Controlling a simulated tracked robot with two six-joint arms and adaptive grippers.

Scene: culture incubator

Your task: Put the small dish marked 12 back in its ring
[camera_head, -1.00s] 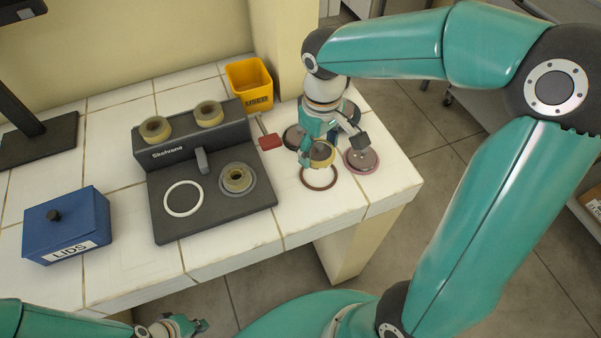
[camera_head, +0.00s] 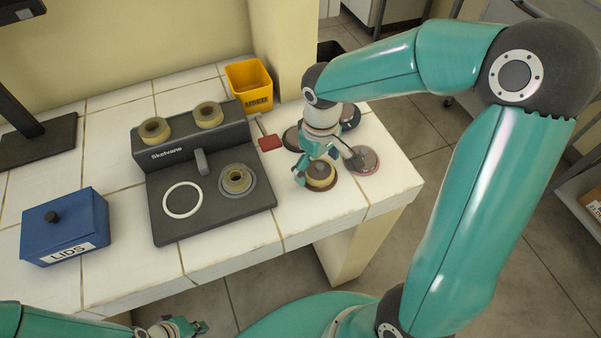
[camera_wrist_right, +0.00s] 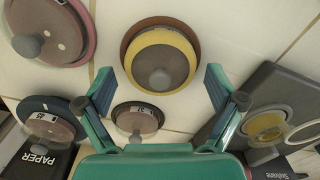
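A small round dish with a yellow band and a grey-knobbed lid (camera_head: 320,177) sits in the brown ring (camera_head: 334,188) at the right of the table. In the right wrist view the yellow dish (camera_wrist_right: 160,62) covers most of the brown ring (camera_wrist_right: 129,48), which shows around its edge. No number can be read on it. My right gripper (camera_wrist_right: 160,88) is open, with one finger on each side of the dish and visible gaps between. In the head view my right gripper (camera_head: 325,163) is over the dish. My left gripper (camera_head: 190,327) is at the bottom edge, its fingers unclear.
A dish in a pink ring (camera_head: 363,160) stands close to the right; dark-ringed dishes (camera_wrist_right: 137,117) stand behind. The grey Skelvane device (camera_head: 215,205), a red paddle (camera_head: 270,142), a yellow bin (camera_head: 250,84) and a blue LIDS box (camera_head: 66,228) lie to the left. The table's front edge is near.

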